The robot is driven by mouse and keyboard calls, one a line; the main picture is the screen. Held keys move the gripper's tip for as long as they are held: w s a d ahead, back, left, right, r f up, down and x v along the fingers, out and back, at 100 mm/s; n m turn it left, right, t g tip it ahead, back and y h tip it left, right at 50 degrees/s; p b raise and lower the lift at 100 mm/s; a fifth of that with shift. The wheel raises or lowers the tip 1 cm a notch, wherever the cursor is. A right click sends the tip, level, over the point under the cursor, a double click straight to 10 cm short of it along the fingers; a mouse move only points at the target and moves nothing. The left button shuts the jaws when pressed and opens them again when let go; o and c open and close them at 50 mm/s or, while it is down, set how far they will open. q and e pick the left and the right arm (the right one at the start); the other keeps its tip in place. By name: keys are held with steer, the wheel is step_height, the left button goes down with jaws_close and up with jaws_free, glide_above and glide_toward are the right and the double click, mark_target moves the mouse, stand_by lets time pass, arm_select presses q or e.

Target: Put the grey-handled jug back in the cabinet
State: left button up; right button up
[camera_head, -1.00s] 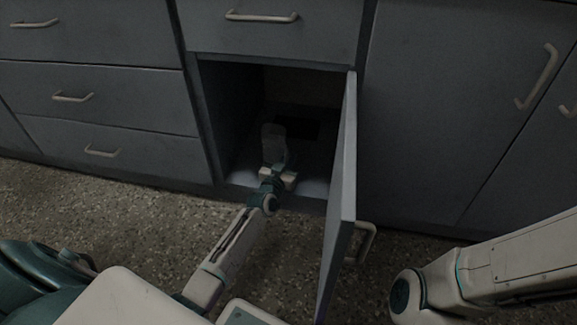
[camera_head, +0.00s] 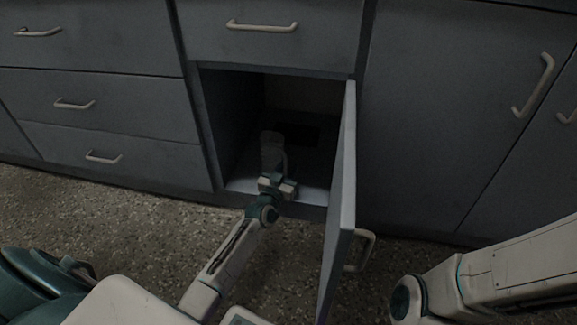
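The jug (camera_head: 271,150) is a pale, see-through vessel with a grey handle, upright inside the open cabinet (camera_head: 234,120) near its front. My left gripper (camera_head: 277,178) is at the cabinet opening, just in front of the jug and low on its handle side. The fingertips are small and dark here, so I cannot tell whether they are closed on the handle. My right arm comes in at the lower right, and its gripper is out of the picture.
The cabinet door (camera_head: 340,200) stands open toward me, close on the right of my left arm, with a handle (camera_head: 360,250) on its outer face. Closed drawers (camera_head: 90,105) are at the left and a closed door (camera_head: 460,110) at the right. Speckled floor (camera_head: 120,215) lies in front.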

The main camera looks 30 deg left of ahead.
arm_select(q)
steer(key=s+p, duration=0.4)
steer(key=s, duration=0.6)
steer(key=shift+s+d, duration=0.35)
steer(key=shift+d, duration=0.05)
